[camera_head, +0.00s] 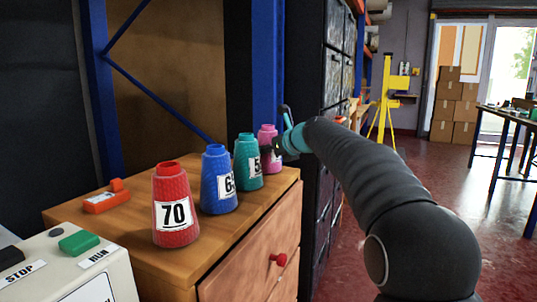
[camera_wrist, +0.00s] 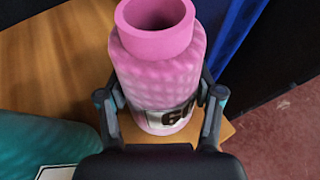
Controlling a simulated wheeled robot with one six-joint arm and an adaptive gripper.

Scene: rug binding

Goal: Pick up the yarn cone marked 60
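The pink yarn cone (camera_head: 267,132) stands upright at the far end of the cabinet top, partly hidden by my gripper (camera_head: 279,140). In the wrist view the pink cone (camera_wrist: 158,70) shows its hollow top and a white label whose first digit reads 6; the rest is partly covered. My gripper's fingers (camera_wrist: 161,98) lie on both sides of the cone, very close to it. I cannot tell whether they press on it. The red cone (camera_head: 174,190) is marked 70. The blue cone's label (camera_head: 218,180) starts with 6 and the teal cone's (camera_head: 248,160) with 5.
The cones stand in a row on the wooden cabinet (camera_head: 135,238). An orange tool (camera_head: 105,200) lies at its left, beside a control box (camera_head: 75,262). A blue post (camera_head: 267,70) and dark drawers (camera_head: 322,100) stand close behind the pink cone.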

